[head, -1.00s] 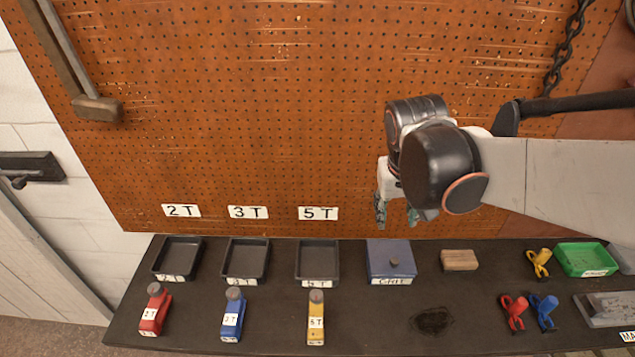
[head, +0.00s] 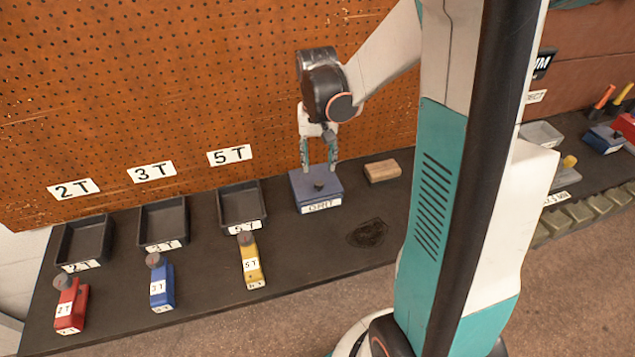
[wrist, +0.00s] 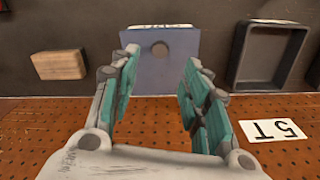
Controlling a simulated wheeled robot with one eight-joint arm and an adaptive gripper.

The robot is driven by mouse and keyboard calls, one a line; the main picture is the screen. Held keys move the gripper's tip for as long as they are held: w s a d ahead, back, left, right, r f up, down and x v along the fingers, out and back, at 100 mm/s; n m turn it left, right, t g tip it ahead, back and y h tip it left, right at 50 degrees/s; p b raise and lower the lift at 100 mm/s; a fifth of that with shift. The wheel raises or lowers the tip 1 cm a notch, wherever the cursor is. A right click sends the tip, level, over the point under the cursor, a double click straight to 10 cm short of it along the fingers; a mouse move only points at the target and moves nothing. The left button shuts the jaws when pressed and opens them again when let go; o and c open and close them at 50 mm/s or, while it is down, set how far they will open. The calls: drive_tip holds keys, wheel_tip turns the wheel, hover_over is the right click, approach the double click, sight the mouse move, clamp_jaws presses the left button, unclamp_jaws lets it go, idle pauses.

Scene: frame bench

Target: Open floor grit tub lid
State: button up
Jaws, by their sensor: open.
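The grit tub (head: 316,191) is a blue box with a white GRIT label on its front, standing on the dark bench. My gripper (head: 319,168) is open and empty, pointing down above the back part of the tub. Whether the fingertips touch the lid cannot be told.
A wooden block (head: 382,171) lies right of the tub. An empty black 5T tray (head: 241,204) stands to its left, with more trays beyond. Yellow (head: 251,262), blue (head: 161,285) and red (head: 70,305) tools lie in front of them. The pegboard (head: 200,90) rises close behind.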

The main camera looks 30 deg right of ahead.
sight(319, 183)
wheel_tip(319, 183, down, 9)
drive_tip(key=b, duration=0.3)
drive_tip(key=shift+r, duration=0.1)
drive_tip(key=shift+c, duration=0.4)
clamp_jaws()
